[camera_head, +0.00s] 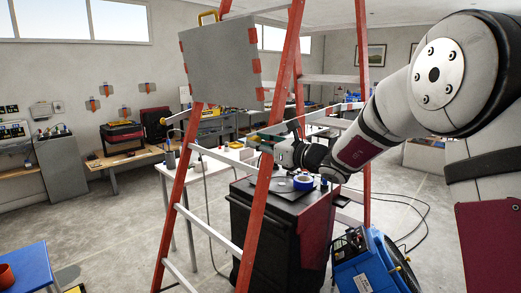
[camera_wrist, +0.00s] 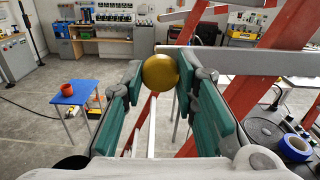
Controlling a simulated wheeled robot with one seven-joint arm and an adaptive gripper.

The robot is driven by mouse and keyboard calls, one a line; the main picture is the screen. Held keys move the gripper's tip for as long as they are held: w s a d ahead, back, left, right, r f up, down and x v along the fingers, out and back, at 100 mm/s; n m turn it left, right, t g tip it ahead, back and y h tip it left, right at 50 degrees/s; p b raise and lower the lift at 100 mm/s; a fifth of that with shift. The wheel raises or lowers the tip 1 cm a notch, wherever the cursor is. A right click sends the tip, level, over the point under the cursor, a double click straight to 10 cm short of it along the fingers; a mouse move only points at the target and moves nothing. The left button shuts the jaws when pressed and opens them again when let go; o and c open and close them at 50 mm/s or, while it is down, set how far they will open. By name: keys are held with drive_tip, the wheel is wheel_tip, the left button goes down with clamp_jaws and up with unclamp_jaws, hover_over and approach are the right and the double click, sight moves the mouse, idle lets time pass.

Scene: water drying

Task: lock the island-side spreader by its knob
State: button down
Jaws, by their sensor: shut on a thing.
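My gripper (camera_head: 264,139) reaches in among the red rails of the stepladder (camera_head: 280,85) from the right. In the wrist view its two teal finger pads are shut on a round yellow knob (camera_wrist: 160,73), one pad on each side. A pale grey bar (camera_wrist: 235,61), apparently the spreader, runs from behind the knob to the right, toward a red rail (camera_wrist: 275,70). Whether the bar is fully straight cannot be told. In the head view the held knob is hidden by the gripper and a rail.
A black cabinet (camera_head: 280,235) stands behind the ladder, with a roll of blue tape (camera_head: 303,182) on top. A blue machine (camera_head: 370,265) stands at the lower right. A blue table (camera_wrist: 75,92) carries a red cup (camera_wrist: 68,86). A grey panel (camera_head: 222,65) hangs high on the ladder.

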drive_tip(key=shift+r+m, duration=0.4)
drive_tip(key=shift+r, duration=0.35)
drive_tip(key=c, duration=1.3)
unclamp_jaws()
drive_tip(key=shift+f, duration=0.1)
drive_tip(key=shift+s+d, duration=0.1)
drive_tip(key=v, duration=1.1)
drive_tip(key=shift+s+d, duration=0.25)
